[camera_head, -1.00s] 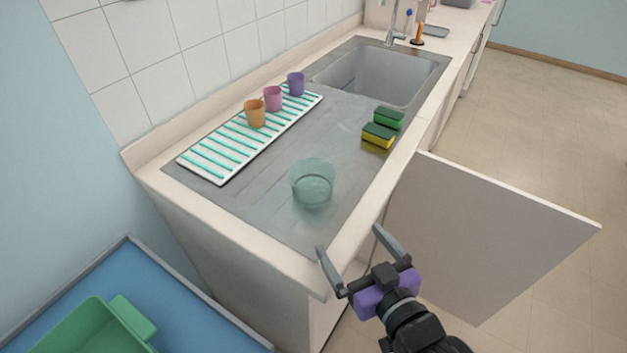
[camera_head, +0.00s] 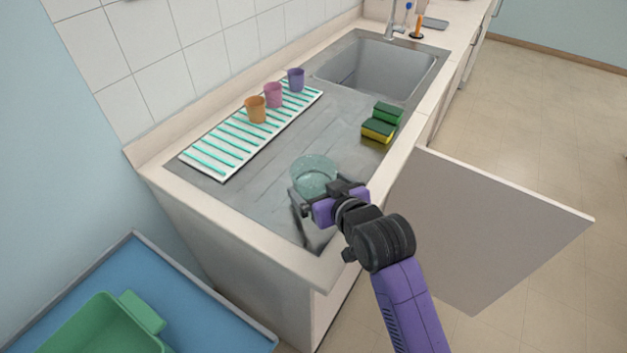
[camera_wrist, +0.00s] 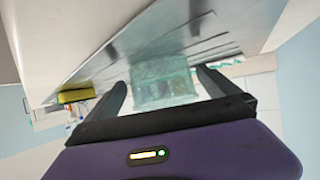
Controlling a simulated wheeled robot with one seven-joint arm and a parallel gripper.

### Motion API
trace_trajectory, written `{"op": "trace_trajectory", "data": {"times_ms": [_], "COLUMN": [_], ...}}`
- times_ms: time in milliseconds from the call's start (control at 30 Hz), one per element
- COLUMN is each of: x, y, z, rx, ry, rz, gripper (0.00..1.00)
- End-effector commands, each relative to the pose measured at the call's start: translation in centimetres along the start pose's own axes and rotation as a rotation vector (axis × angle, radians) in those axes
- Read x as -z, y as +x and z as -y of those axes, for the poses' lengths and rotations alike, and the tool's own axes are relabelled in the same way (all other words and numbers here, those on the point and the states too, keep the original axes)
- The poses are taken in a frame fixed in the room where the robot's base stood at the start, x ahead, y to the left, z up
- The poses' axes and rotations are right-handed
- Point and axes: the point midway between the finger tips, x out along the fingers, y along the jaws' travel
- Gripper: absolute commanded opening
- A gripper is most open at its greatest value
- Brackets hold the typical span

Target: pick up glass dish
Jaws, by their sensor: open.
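The glass dish (camera_head: 313,171) is a clear, faintly teal round bowl, upright on the grey metal drainboard near the counter's front edge. My gripper (camera_head: 297,203) is at the dish's near side in the head view and hides its lower right part. In the wrist view the dish (camera_wrist: 161,80) shows between the two dark fingers (camera_wrist: 162,88), which are spread apart. The gripper is open. I cannot tell whether either finger touches the glass.
Two green-and-yellow sponges (camera_head: 378,131) lie right of the dish. A striped mat (camera_head: 215,160) with orange (camera_head: 255,110), pink (camera_head: 272,95) and purple (camera_head: 296,80) cups lies behind. The sink (camera_head: 375,75) is further back. An open cabinet door (camera_head: 490,225) juts out at right.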

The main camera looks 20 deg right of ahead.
Motion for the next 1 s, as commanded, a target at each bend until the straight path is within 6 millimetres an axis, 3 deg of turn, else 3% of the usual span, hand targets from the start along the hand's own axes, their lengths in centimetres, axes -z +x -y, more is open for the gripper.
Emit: {"op": "trace_trajectory", "data": {"times_ms": [200, 533, 833, 1000], "x": [0.3, 0.2, 0.2, 0.3], "y": [2.8, 3.3, 3.3, 3.2], "z": [0.1, 0.1, 0.1, 0.1], "rx": [0.0, 0.0, 0.0, 0.0], "ry": [0.0, 0.0, 0.0, 0.0], "rz": [-0.001, -0.002, -0.001, -0.003], "gripper": [1.0, 0.98, 0.39, 0.37]}}
